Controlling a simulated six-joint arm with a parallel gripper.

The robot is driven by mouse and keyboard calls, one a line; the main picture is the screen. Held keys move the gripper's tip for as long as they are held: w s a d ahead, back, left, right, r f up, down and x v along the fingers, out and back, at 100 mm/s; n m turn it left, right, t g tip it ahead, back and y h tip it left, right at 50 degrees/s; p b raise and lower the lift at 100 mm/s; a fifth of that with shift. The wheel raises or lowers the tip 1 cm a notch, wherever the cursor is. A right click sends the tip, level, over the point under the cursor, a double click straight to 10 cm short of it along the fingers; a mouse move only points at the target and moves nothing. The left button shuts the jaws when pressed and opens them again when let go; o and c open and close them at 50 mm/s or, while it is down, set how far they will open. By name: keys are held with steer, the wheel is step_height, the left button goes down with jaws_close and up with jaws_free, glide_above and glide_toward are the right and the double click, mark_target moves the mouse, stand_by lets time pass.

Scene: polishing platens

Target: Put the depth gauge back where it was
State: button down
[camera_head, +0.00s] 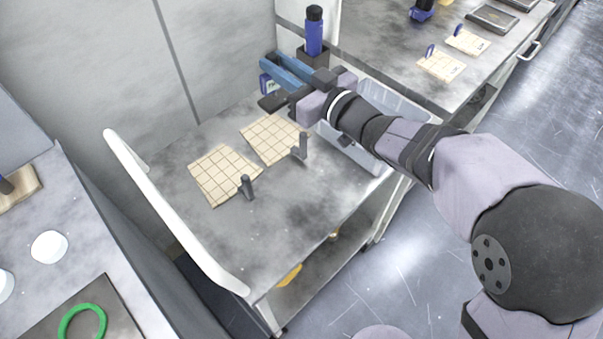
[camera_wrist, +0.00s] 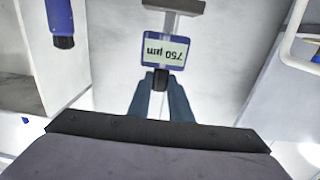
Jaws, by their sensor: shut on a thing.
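The depth gauge (camera_wrist: 164,52) is in the wrist view, with a blue-framed display reading 750 µm upside down and a grey bar beyond it. My gripper (camera_wrist: 161,84) is shut on it with blue fingers, at the gauge's near, dark end. In the head view my gripper (camera_head: 273,64) is over the far end of the cart top (camera_head: 275,222), close to the wall. The blue edge of the gauge (camera_head: 268,86) shows there below the fingers, the rest largely hidden by them.
Two cream gridded mats (camera_head: 222,175) and two small grey posts (camera_head: 246,187) are on the cart. A clear tray (camera_head: 395,98) lies partly under my arm. A blue bottle with a black cap (camera_head: 314,32) stands just behind my gripper. The cart's front part is clear.

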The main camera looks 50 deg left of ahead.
steer(key=w+d+r+m+t, duration=0.3)
steer(key=w+d+t, duration=0.1)
steer(key=w+d, duration=0.8)
steer(key=s+d+f+n+g, duration=0.1)
steer(key=s+d+n+g, duration=0.2)
steer(key=s, duration=0.4)
steer(key=s+d+f+n+g+h, duration=0.1)
steer(key=s+d+n+g, duration=0.1)
steer(key=s+g, duration=0.4)
steer(key=s+d+f+n+g, duration=0.2)
steer(key=s+n, duration=0.1)
steer(key=s, duration=0.4)
step_height(320, 180, down, 10)
steer(key=shift+s+r, duration=0.15)
steer(key=shift+r, duration=0.05)
steer(key=shift+f+b, duration=0.15)
steer(key=shift+b, duration=0.15)
steer(key=c, duration=1.6)
jaws_free()
